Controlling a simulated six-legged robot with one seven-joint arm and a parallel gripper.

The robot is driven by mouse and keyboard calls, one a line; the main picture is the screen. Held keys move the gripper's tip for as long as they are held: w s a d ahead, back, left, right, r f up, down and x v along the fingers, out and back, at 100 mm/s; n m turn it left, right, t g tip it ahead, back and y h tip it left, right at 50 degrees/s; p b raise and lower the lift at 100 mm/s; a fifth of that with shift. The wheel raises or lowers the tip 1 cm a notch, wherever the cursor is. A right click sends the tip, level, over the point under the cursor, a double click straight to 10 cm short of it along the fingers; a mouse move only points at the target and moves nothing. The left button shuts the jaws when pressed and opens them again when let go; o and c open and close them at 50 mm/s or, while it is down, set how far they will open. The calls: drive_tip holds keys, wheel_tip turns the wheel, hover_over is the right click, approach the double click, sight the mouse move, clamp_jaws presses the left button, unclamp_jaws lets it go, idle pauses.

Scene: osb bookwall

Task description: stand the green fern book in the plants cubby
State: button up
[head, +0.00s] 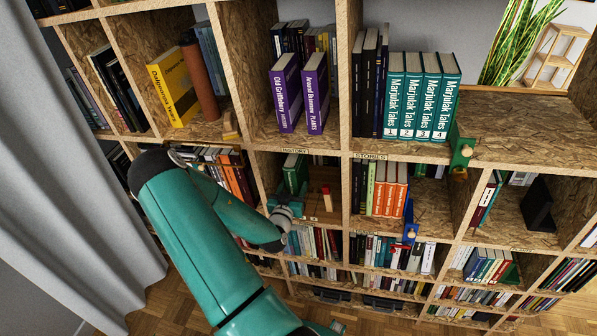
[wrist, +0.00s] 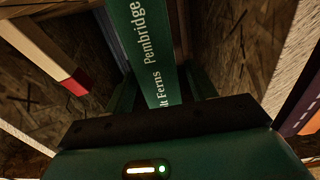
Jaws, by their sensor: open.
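The green fern book (wrist: 148,45) stands with its spine toward me in the wrist view; I read "Ferns" and "Pembridge" on it. In the head view the green book (head: 295,168) is in the cubby below the one marked HISTORY. My gripper (head: 289,196) is at the front of that cubby. In the wrist view my gripper (wrist: 162,88) is open, with one finger on each side of the lower spine. I cannot tell whether the fingers touch the book. The plants cubby's label is not readable in these views.
A red-tipped pale block (head: 326,197) stands right of the book in the same cubby. Two purple books (head: 300,92) stand above, one reading PLANTS. Teal Marjulak Tales books (head: 421,95) stand in the STORIES cubby. Orange books (head: 388,190) fill part of the cubby to the right.

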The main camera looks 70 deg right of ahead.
drive_tip(key=shift+d, duration=0.1)
drive_tip(key=shift+w+d, duration=0.2)
drive_tip(key=shift+d, duration=0.75)
drive_tip(key=c, duration=1.1)
drive_tip(key=shift+r, duration=0.1)
clamp_jaws()
drive_tip(key=shift+r, duration=0.25)
